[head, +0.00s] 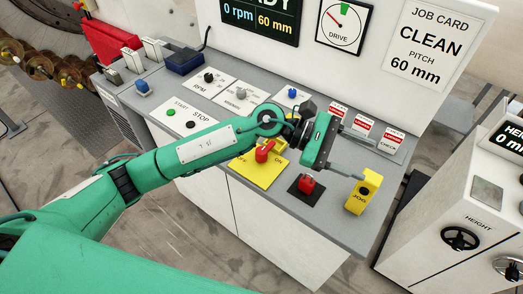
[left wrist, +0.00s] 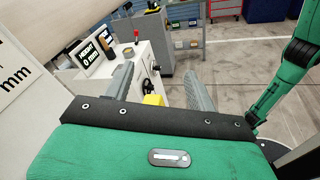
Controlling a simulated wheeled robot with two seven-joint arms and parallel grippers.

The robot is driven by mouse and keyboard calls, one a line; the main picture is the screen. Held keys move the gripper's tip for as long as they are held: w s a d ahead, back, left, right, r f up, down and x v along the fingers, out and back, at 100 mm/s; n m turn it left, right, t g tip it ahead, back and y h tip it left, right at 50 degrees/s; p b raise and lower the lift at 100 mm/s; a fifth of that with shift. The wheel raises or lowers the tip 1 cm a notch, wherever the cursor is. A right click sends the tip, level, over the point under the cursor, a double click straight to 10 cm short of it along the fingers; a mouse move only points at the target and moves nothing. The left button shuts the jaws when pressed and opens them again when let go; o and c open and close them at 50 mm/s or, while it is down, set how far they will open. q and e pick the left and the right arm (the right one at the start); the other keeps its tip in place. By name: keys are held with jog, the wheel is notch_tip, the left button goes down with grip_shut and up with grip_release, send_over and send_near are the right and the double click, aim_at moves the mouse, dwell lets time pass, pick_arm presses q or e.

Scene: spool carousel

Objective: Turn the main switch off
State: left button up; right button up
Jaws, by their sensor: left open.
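The main switch is a red rotary knob (head: 265,151) on a yellow plate (head: 262,175) marked OFF at left and ON at right, on the grey console top. My left forearm and wrist pass just behind it in the head view and hide the plate's back part. I cannot tell which mark the knob points to. My left gripper (head: 376,162) is open and empty, to the right of the switch, its fingers pointing right, above the console near the yellow JOG box. In the left wrist view, the open fingers (left wrist: 160,72) show with nothing between the tips. My right gripper is not visible.
The yellow JOG box (head: 363,192) stands at the console's right edge, with a red button (head: 306,183) left of it. Green START (head: 172,112) and black STOP (head: 191,124) buttons lie left. A white HEIGHT cabinet (head: 470,215) stands right.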

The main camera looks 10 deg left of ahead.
pick_arm(q)
jog(key=w+a+f+m+y, duration=0.3)
jog(key=a+f+m+y, duration=0.2)
jog(key=f+y, duration=0.1)
jog(key=m+t+y, duration=0.2)
jog(key=m+y, duration=0.2)
jog(key=y, duration=0.6)
send_near(261, 150)
notch_tip(261, 150, down, 9)
jog(key=p, duration=0.6)
jog(key=shift+s+d+f, duration=0.15)
jog(key=shift+f, duration=0.55)
jog(key=shift+c, duration=0.3)
jog(key=c, duration=0.9)
jog(key=shift+n, duration=0.3)
